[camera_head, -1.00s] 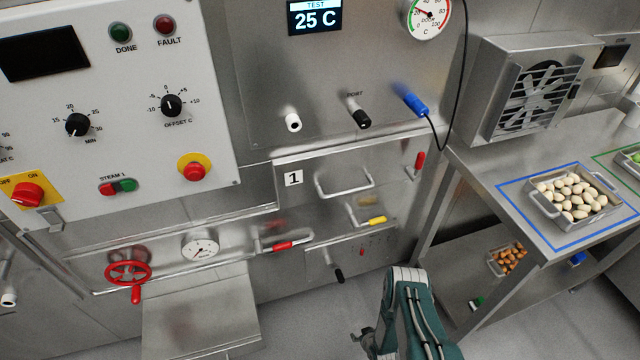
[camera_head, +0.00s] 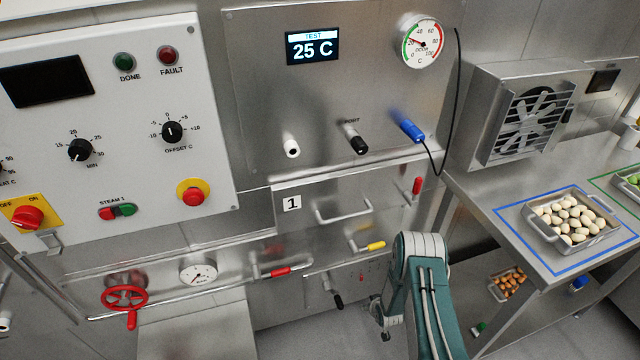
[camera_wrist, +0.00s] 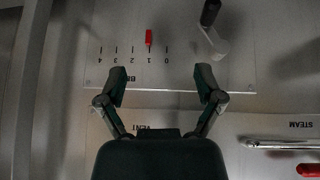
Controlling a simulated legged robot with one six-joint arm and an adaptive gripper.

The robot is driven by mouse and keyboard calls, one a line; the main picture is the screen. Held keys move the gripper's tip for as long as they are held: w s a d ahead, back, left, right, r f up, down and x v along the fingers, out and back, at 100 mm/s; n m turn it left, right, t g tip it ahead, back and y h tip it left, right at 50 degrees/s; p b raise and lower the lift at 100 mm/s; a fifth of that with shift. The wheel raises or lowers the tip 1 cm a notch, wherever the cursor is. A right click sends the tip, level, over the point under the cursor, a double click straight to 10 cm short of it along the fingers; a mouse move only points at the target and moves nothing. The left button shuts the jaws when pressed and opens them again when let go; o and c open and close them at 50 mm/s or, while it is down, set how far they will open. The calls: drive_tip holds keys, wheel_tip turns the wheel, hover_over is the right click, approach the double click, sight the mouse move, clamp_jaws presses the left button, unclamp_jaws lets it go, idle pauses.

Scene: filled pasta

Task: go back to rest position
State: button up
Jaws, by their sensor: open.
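My gripper (camera_wrist: 161,85) is open and empty in the wrist view, its two fingers spread apart. It faces a metal panel (camera_wrist: 130,60) with a 0 to 4 scale, a red pointer (camera_wrist: 149,37) and a black-tipped lever (camera_wrist: 210,14). I cannot tell how far the fingertips are from the panel, but nothing is between them. In the head view my arm rises at the lower centre right, in front of the machine; only part of the gripper shows, small and dark, beside the arm's left edge.
The steel machine has a drawer marked 1 (camera_head: 335,200), a red handwheel (camera_head: 125,298) and a yellow-tipped handle (camera_head: 376,246) close to my arm. At right, a table (camera_head: 515,215) holds a tray of pale pasta (camera_head: 545,232) inside a blue outline. Floor shows below.

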drive_tip(key=w+d+r+m+h, duration=0.1)
drive_tip(key=w+r, duration=0.2)
drive_tip(key=r, duration=1.4)
drive_tip(key=w+r, duration=0.3)
drive_tip(key=r, duration=1.3)
drive_tip(key=s+a+r+m, duration=0.1)
drive_tip(key=s+r, duration=0.8)
drive_tip(key=r, duration=0.4)
drive_tip(key=s+a+r+m, duration=0.1)
drive_tip(key=s+r, duration=0.8)
drive_tip(key=r, duration=0.4)
drive_tip(key=s+a+r, duration=0.1)
drive_tip(key=s+r, duration=0.1)
drive_tip(key=s, duration=0.7)
drive_tip(key=s+r+g, duration=0.1)
drive_tip(key=s+r, duration=0.1)
drive_tip(key=s, duration=0.7)
drive_tip(key=shift+a+r, duration=0.15)
drive_tip(key=shift+a, duration=0.25)
drive_tip(key=shift+o, duration=1)
